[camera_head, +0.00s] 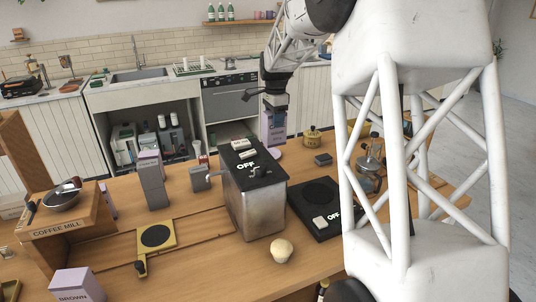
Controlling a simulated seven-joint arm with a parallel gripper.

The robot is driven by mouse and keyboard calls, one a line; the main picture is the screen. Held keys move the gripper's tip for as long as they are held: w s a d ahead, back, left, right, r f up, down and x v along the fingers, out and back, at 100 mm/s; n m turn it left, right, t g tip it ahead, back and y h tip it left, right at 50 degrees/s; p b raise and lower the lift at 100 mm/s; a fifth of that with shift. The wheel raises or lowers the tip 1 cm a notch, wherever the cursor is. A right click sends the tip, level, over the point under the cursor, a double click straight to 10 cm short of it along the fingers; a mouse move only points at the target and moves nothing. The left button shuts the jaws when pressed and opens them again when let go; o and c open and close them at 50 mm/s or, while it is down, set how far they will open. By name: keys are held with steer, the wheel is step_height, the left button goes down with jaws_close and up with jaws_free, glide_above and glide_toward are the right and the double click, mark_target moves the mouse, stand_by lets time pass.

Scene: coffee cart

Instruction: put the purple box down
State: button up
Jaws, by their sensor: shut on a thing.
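My gripper (274,100) points down behind the metal machine, at the middle of the picture. It is shut on a purple box (273,128), a tall pale-lilac carton held upright below it. The box's lower end is near a pale round disc (275,153) on the wooden counter (205,225). I cannot tell whether the box touches the counter. The fingertips are small and partly merge with the box top. Another lilac box, marked BROWN (77,286), stands at the front left.
The metal machine (255,200) with OFF on top stands in front of the held box.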

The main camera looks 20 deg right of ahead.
mark_target(274, 139)
step_height(274, 139, down, 9)
steer(key=shift+r, duration=0.1)
stand_by(0.4)
steer(key=w+d+f, duration=0.1)
steer(key=w+d, duration=0.3)
steer(key=w, duration=1.1)
steer(key=shift+w+f, duration=0.2)
steer(key=shift+d, duration=0.1)
steer(key=shift+f, duration=0.1)
steer(key=shift+f, duration=1.65)
steer(key=shift+f, duration=0.15)
steer(key=o, duration=1.3)
steer(key=shift+c, duration=0.2)
